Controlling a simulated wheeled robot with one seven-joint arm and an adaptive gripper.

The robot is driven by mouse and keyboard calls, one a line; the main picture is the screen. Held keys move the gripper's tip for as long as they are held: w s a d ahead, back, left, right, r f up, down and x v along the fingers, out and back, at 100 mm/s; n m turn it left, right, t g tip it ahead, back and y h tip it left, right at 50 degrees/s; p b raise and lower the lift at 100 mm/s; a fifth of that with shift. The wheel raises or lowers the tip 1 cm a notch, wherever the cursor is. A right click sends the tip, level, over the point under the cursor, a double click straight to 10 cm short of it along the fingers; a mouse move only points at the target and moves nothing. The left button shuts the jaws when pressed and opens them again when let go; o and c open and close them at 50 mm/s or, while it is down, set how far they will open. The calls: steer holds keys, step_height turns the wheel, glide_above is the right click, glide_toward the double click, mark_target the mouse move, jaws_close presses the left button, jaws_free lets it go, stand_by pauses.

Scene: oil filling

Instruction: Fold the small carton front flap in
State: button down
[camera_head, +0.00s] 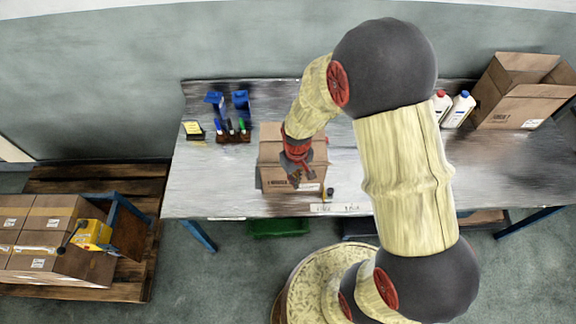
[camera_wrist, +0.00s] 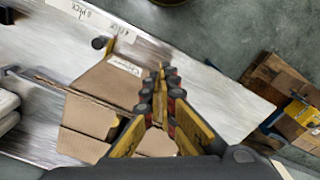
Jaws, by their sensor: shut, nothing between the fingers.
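The small carton (camera_head: 268,158) is a brown cardboard box on the workbench, left of the middle in the head view. Its printed side faces the bench's front edge. My gripper (camera_head: 300,178) reaches down over the carton's front part and hides some of it. In the wrist view the carton (camera_wrist: 108,82) lies left of and below my fingers, with brown cardboard panels on it. My gripper (camera_wrist: 161,78) is shut and empty there, with its fingertips close together. I cannot tell whether the fingers touch the front flap.
A small black and yellow object (camera_head: 329,193) stands right of the carton near the bench edge. A pen holder (camera_head: 233,135) stands left. White bottles (camera_head: 459,108) and a larger open carton (camera_head: 518,92) stand right.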

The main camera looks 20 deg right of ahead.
steer(key=w+d+b, duration=0.1)
steer(key=w+d, duration=0.1)
steer(key=w, duration=0.6)
steer(key=w+d+b, duration=0.2)
steer(key=w+d, duration=0.1)
steer(key=w, duration=0.5)
steer(key=shift+w+d, duration=0.2)
steer(key=shift+w, duration=0.15)
steer(key=shift+f, duration=0.2)
step_height(320, 180, down, 3)
steer(key=shift+r+b, duration=0.2)
steer(key=shift+b, duration=0.7)
step_height(320, 180, up, 11)
steer(key=p, duration=0.5)
